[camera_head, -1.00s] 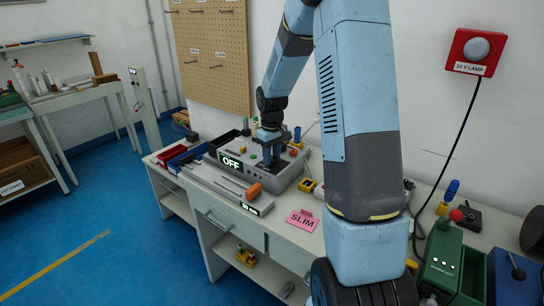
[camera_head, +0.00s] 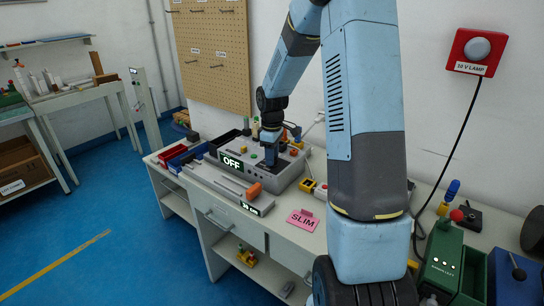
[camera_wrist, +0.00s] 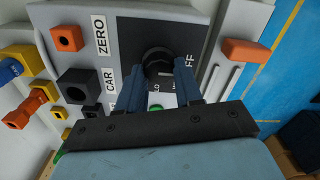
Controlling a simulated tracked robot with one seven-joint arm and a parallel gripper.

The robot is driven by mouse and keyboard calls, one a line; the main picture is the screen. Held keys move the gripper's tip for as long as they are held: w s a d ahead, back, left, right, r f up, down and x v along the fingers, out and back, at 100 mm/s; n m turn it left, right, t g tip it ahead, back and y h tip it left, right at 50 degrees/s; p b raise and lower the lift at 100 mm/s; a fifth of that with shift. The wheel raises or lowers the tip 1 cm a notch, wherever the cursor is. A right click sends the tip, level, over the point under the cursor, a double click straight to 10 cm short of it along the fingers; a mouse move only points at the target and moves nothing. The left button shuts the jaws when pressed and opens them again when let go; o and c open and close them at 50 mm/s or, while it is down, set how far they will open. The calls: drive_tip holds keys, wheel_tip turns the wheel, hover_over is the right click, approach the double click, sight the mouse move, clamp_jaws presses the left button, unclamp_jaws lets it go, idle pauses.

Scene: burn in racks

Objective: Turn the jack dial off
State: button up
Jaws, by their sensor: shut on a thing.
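The grey control box (camera_head: 262,178) stands on the workbench, and its front display (camera_head: 231,162) reads OFF. In the head view my gripper (camera_head: 270,156) reaches down onto the top of the box. The dial itself is hidden there, and its pointer setting cannot be made out.
In the wrist view, a black square block (camera_wrist: 76,86) and an orange block (camera_wrist: 68,38) lie left of the dial, by labels ZERO and CAR. An orange handle (camera_wrist: 246,51) is at right. A pink SLIM card (camera_head: 302,220) lies on the bench front.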

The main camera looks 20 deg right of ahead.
drive_tip(key=shift+w+r, duration=0.1)
drive_tip(key=shift+w, duration=0.05)
drive_tip(key=o, duration=1)
drive_tip(key=shift+o, duration=0.2)
wheel_tip(320, 180, up, 14)
drive_tip(key=shift+f, duration=0.2)
drive_tip(key=s+a+r+m+t, duration=0.1)
drive_tip(key=s+a+r+m, duration=0.1)
drive_tip(key=s+r, duration=0.4)
drive_tip(key=s+a+r+m+t, duration=0.15)
drive_tip(key=s+r, duration=0.25)
drive_tip(key=s, duration=0.5)
drive_tip(key=s+a+m+t, duration=0.2)
drive_tip(key=s+m, duration=0.4)
drive_tip(key=s, duration=1)
drive_tip(key=shift+s+a+r+t, duration=0.25)
drive_tip(key=shift+r+t, duration=0.2)
drive_tip(key=shift+t, duration=0.1)
